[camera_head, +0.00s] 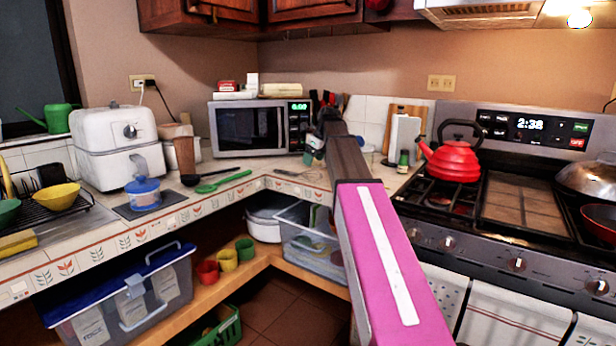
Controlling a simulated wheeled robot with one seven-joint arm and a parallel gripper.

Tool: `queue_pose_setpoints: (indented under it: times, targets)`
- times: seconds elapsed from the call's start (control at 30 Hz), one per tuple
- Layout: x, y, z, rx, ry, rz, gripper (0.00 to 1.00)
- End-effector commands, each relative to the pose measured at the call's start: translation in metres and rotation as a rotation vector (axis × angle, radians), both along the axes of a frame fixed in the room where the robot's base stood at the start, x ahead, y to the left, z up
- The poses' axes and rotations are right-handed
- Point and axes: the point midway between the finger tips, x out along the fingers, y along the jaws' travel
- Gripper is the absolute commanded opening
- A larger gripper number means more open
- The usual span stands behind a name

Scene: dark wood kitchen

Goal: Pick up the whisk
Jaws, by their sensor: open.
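My pink and dark arm reaches forward over the corner counter. My gripper (314,152) is at its far end, small in the picture, in front of the right side of the microwave. It is open, and I see nothing held in it. A thin, pale utensil (287,173) lies on the counter below and left of my gripper, apart from it. It may be the whisk, but it is too small to tell. My arm hides part of the counter behind it.
The microwave (252,129) stands behind. A white appliance (113,146) is at the left. The stove with a red kettle (452,160) is at the right.

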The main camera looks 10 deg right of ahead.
Motion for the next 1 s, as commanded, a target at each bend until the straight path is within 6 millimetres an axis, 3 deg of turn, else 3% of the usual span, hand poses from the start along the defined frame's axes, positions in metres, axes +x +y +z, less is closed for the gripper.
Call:
queue_pose_setpoints:
  times: [0.63, 0.93, 1.0]
  targets:
    - [0.019, 0.016, -0.065, -0.001, 0.001, 0.002, 0.74]
    - [0.021, 0.017, -0.071, -0.001, -0.001, 0.001, 0.74]
    - [0.021, 0.017, -0.071, -0.001, -0.001, 0.001, 0.51]
